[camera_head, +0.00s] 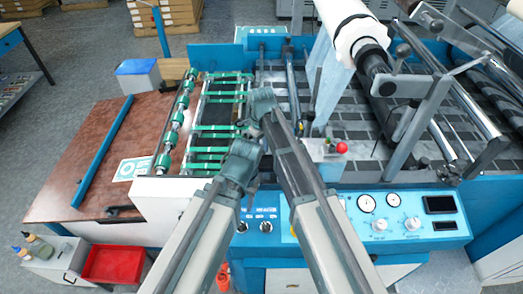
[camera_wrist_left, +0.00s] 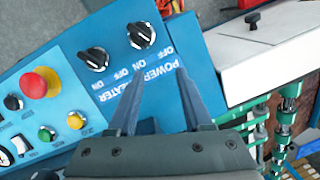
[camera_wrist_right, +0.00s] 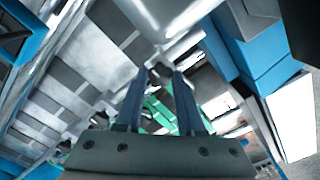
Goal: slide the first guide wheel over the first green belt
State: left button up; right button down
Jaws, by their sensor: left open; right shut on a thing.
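Several green belts (camera_head: 208,150) run across the feed table of the machine. Several green wheels (camera_head: 172,135) sit on a bar at its left side; I cannot tell which is the first guide wheel. My right gripper (camera_head: 247,118) is over the right end of the belts. In the right wrist view its fingers (camera_wrist_right: 160,76) are shut on a small dark thing (camera_wrist_right: 160,71), mostly hidden, with green belts (camera_wrist_right: 158,112) beyond. My left gripper (camera_wrist_left: 168,66) is open and empty, above the blue control panel (camera_wrist_left: 110,70). Its fingertips are hidden in the head view.
The panel carries dark knobs (camera_wrist_left: 139,34) and a red button (camera_wrist_left: 41,83). A white roll (camera_head: 352,30) hangs at the upper right. A brown tabletop (camera_head: 120,150) with a blue bar (camera_head: 103,150) is at left. A red tray (camera_head: 112,264) is at lower left.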

jog(key=w, duration=0.4)
jog(key=shift+w, duration=0.1)
jog(key=c, duration=0.5)
grip_release()
pick_arm(q)
notch_tip(320, 180, up, 14)
jog(key=p, duration=1.3)
jog(key=shift+p, duration=0.4)
pick_arm(e)
notch_tip(320, 180, up, 14)
jog(key=shift+f, duration=0.1)
pick_arm(q)
jog(key=shift+f, duration=0.1)
jog(key=shift+s, duration=0.1)
pick_arm(e)
jog(key=shift+s+a, duration=0.1)
jog(key=shift+s, duration=0.1)
